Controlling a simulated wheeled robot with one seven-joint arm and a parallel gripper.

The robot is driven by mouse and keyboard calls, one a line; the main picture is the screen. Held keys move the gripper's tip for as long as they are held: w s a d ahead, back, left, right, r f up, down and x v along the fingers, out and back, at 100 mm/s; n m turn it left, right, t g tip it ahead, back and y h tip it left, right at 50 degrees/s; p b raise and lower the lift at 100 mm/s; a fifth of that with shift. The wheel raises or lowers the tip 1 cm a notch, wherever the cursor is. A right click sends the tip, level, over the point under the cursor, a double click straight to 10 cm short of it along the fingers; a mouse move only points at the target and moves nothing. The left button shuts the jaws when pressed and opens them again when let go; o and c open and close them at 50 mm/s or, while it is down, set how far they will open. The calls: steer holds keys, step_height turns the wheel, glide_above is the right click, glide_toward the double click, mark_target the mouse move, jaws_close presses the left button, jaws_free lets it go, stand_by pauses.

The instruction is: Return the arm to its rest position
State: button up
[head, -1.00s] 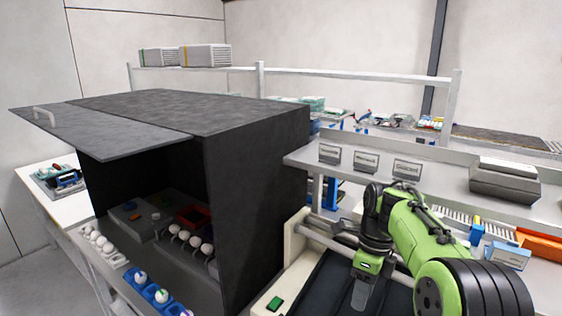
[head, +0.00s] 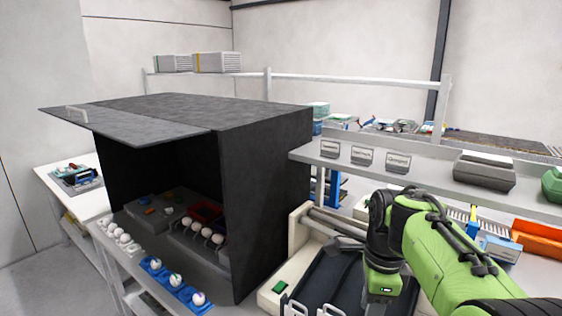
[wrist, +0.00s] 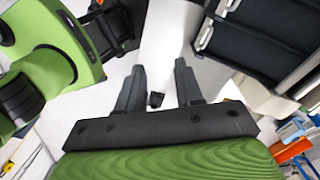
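My gripper (wrist: 160,82) shows in the wrist view with its two dark fingers apart and nothing between them. My green arm is folded at the right of the head view, in front of the conveyor. In that view the fingers are hidden or out of frame below the green wrist.
A dark box with a raised lid (head: 130,125) stands at the left, with white eggs (head: 205,230) inside and egg trays (head: 175,283) at its front. A dark conveyor (head: 335,280) lies beside my arm. A grey shelf (head: 425,170) with labelled holders runs behind it.

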steer(key=s+f+n+t+b, duration=0.1)
steer(key=s+n+t, duration=0.2)
steer(key=s+n, duration=0.7)
steer(key=s+a+f+n+t, duration=0.1)
steer(key=s+n+t, duration=0.2)
steer(key=s+n, duration=0.6)
steer(key=shift+s+a+f+n+b, duration=0.3)
steer(key=shift+s+n+b, duration=0.1)
steer(key=shift+s, duration=0.15)
steer(key=shift+s+r, duration=0.1)
